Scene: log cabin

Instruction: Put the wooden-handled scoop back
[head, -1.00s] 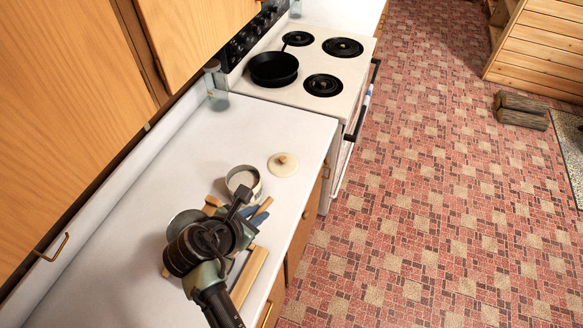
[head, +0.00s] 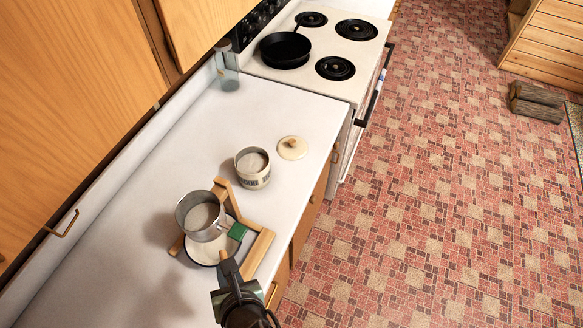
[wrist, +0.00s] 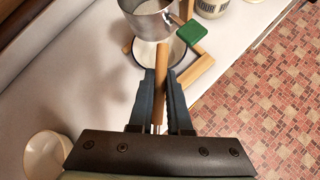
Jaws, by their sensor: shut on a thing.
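The white counter (head: 170,150) is clear to the left and behind the canister. A stove with a black pan (head: 285,50) adjoins its far end, near a glass jar (head: 228,76). A white cup (wrist: 46,154) shows at lower left in the wrist view. Cabinets (head: 85,85) overhang the left.

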